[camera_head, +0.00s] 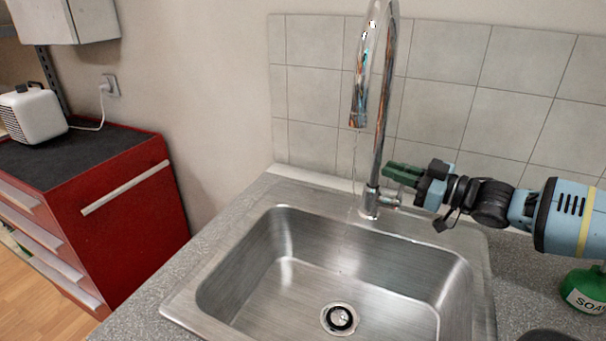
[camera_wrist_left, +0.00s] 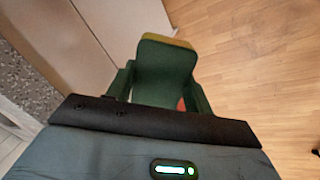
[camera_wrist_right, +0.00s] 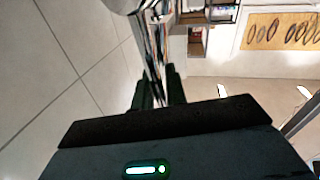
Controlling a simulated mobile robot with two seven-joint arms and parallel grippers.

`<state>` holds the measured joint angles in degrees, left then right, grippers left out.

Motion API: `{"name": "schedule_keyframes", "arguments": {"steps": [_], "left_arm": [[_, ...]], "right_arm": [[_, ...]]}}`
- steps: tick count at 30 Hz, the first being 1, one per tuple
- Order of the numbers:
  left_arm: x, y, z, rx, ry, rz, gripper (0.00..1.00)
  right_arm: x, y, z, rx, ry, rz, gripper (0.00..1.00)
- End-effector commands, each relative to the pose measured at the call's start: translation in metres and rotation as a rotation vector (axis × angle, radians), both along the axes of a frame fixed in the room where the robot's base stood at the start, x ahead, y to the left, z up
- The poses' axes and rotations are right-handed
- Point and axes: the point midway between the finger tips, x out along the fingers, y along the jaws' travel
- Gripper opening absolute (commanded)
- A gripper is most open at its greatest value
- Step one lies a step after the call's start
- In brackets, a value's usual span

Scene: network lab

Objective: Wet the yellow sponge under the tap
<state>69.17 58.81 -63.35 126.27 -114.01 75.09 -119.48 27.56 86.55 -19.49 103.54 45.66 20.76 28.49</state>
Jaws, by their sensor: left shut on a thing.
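The sponge (camera_wrist_left: 165,75) shows in the left wrist view, mostly dark green with a yellow strip along its far edge. My left gripper (camera_wrist_left: 160,90) is shut on it, one finger on each side. The left gripper is outside the head view. The chrome tap (camera_head: 380,120) stands behind the sink (camera_head: 255,232). A thin, faint line like water runs down below its spout. My right gripper (camera_head: 402,173) is beside the tap's base, close above the small side lever (camera_head: 392,198). In the right wrist view its fingers flank chrome; their grip is unclear.
A red cabinet (camera_head: 130,210) with a white heater-like box (camera_head: 33,114) stands left of the counter. A green soap bottle (camera_head: 584,290) is at the right edge. The sink basin is empty, with a drain (camera_head: 340,319). Wooden floor shows around the left gripper.

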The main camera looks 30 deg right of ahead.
Motion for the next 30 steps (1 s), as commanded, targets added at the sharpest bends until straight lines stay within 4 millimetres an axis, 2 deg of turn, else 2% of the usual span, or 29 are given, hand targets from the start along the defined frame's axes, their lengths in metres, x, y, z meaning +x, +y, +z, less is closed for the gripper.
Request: {"name": "schedule_keyframes", "arguments": {"steps": [1,4,12,16,20,30], "left_arm": [[0.0,0.0,0.0,0.0,0.0,0.0,0.33],[0.0,0.0,0.0,0.0,0.0,0.0,0.33],[0.0,0.0,0.001,0.0,-0.001,0.0,0.33],[0.002,0.0,0.009,0.0,-0.009,0.0,0.33],[0.005,0.0,0.027,0.0,-0.032,0.0,0.33],[0.016,0.0,0.099,0.0,-0.124,0.0,0.33]], "right_arm": [[0.0,0.0,0.0,0.0,0.001,0.0,0.21],[0.0,0.0,0.0,0.001,0.0,0.0,0.32],[0.0,0.0,0.0,0.001,0.0,0.0,0.32],[-0.003,-0.002,0.001,0.001,0.002,0.001,0.32],[-0.011,-0.006,0.003,0.001,0.002,0.001,0.32],[-0.044,-0.023,0.008,0.0,-0.007,-0.001,0.32]]}}
